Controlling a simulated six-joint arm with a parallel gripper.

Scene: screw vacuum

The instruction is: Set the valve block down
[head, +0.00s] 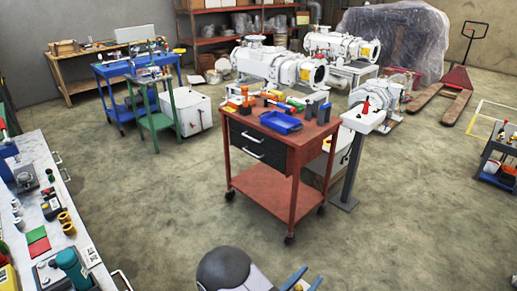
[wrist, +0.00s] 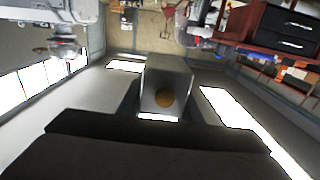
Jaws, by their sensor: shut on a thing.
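The valve block (wrist: 165,76) is a grey, box-shaped piece with a round brass-coloured spot on its near face. It sits in the middle of the wrist view, held by my gripper (wrist: 160,116), whose dark body fills the bottom of that view. The jaws are shut on the block. The room behind it appears upside down, and no surface is seen touching the block. I cannot make out the block in the head view.
A red cart (head: 268,185) with dark drawers stands mid-floor, its top crowded around a blue tray (head: 281,122). A white-topped pedestal (head: 362,119) stands right of it. A cluttered workbench (head: 45,175) lies at left. Concrete floor around the cart is open.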

